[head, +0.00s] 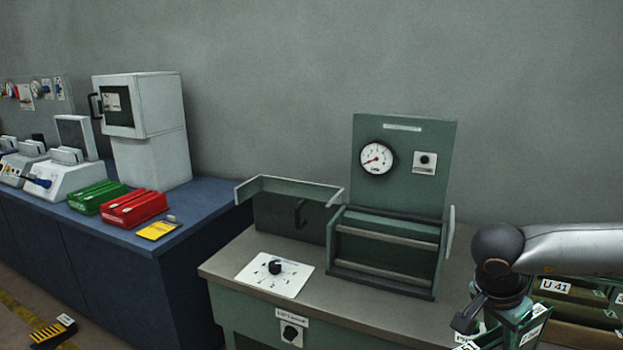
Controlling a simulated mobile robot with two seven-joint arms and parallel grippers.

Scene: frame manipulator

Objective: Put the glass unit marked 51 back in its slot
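I cannot make out a glass unit marked 51 in the head view. Green units or holders with white labels fill the lower right corner; one label reads U 41 (555,287), and the others are cut off or too small to read. My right arm comes in from the right, and my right gripper (478,316) points down beside these labelled green parts. Its fingers are small and dark, so I cannot tell whether they are open or hold anything. My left gripper is out of view.
A green bench (335,309) carries a gauge panel (436,138), a railed frame (383,266), an open-topped holder (283,218) and a white dial plate (258,279). A blue bench (150,264) at left holds red (134,209) and green (98,197) cases. The green bench's front is partly clear.

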